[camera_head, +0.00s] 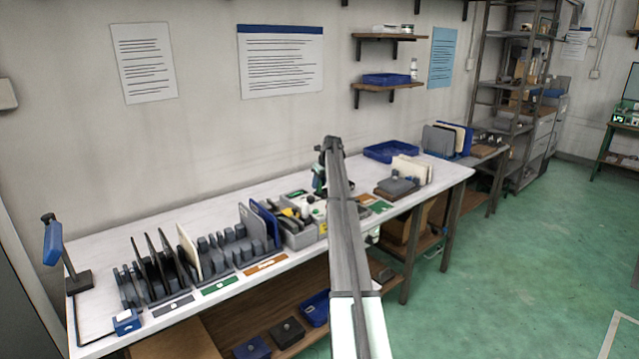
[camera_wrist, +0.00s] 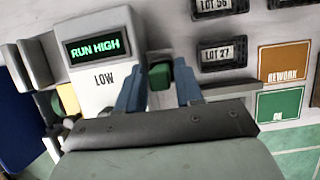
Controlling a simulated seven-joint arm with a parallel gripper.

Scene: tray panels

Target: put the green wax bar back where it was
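In the wrist view the green wax bar (camera_wrist: 160,77) is a small dark green block between the tips of my gripper (camera_wrist: 161,82). In the head view my gripper (camera_head: 320,183) is over the middle of the white bench, largely hidden behind my arm.
A white device (camera_wrist: 104,58) reading "RUN HIGH" and "LOW" stands close left of the gripper. Lot displays (camera_wrist: 222,52) and orange "REWORK" (camera_wrist: 284,63) and green "OK" (camera_wrist: 280,104) cards lie right. On the bench are panel racks (camera_head: 200,262), a grey tray (camera_head: 300,238) and a blue tray (camera_head: 390,151).

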